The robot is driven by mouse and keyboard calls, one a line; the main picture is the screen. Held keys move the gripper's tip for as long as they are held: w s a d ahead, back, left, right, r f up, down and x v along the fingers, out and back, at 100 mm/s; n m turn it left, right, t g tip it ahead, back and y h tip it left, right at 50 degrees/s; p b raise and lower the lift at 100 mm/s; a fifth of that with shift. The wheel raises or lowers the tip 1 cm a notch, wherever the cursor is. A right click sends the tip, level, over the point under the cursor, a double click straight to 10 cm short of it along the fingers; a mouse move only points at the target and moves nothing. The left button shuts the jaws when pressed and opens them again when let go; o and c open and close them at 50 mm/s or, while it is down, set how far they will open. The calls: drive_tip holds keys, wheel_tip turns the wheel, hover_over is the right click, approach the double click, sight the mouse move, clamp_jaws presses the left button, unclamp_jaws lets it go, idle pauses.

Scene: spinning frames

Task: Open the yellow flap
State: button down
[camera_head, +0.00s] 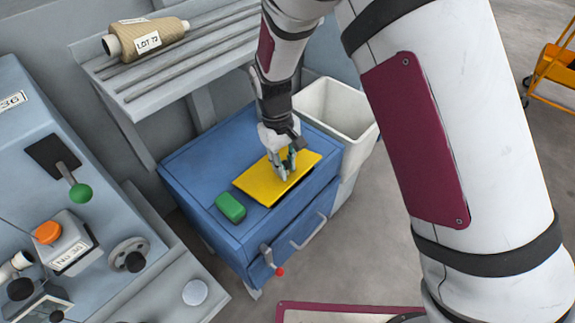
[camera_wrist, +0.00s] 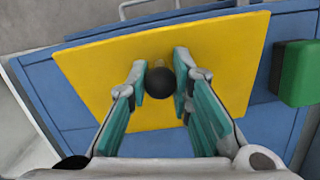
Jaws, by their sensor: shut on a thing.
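The yellow flap (camera_head: 262,188) is on the top of the blue cabinet (camera_head: 200,165). A dark gap shows along its lower right edge in the head view, so that edge looks slightly raised. In the wrist view the flap (camera_wrist: 90,75) fills the middle. A round black knob (camera_wrist: 160,83) stands on it between my two fingers. My gripper (camera_head: 284,167) points down at the flap and is shut on the knob. The fingers hide the knob in the head view; my gripper (camera_wrist: 160,78) also shows in the wrist view.
A green block (camera_head: 230,207) sits on the cabinet top beside the flap. A drawer handle (camera_head: 308,232) and a red-tipped lever (camera_head: 270,259) are on the cabinet front. A white bin (camera_head: 335,105) stands behind. A slatted shelf (camera_head: 190,65) holds a yarn spool (camera_head: 146,38).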

drive_tip(key=shift+w+a+r+p, duration=0.25)
drive_tip(key=shift+a+r, duration=0.1)
drive_tip(key=shift+r, duration=0.15)
drive_tip(key=shift+w+a+r+p, duration=0.25)
drive_tip(key=shift+a+r, duration=0.05)
drive_tip(key=shift+r, duration=0.15)
drive_tip(key=shift+w+a+r, duration=0.3)
drive_tip(key=shift+a+r, duration=0.15)
drive_tip(key=c, duration=1.4)
unclamp_jaws()
drive_tip(key=shift+f, duration=0.1)
drive_tip(key=shift+d, duration=0.1)
drive_tip(key=shift+w+a+r, duration=0.1)
drive_tip(key=shift+a+r, duration=0.05)
drive_tip(key=shift+r, duration=1.1)
drive_tip(key=shift+w+a+r, duration=0.1)
drive_tip(key=shift+a+r, duration=0.05)
drive_tip(key=shift+r, duration=1.1)
drive_tip(key=shift+w+a+r, duration=0.1)
drive_tip(key=shift+a+r, duration=0.05)
drive_tip(key=shift+r, duration=1.1)
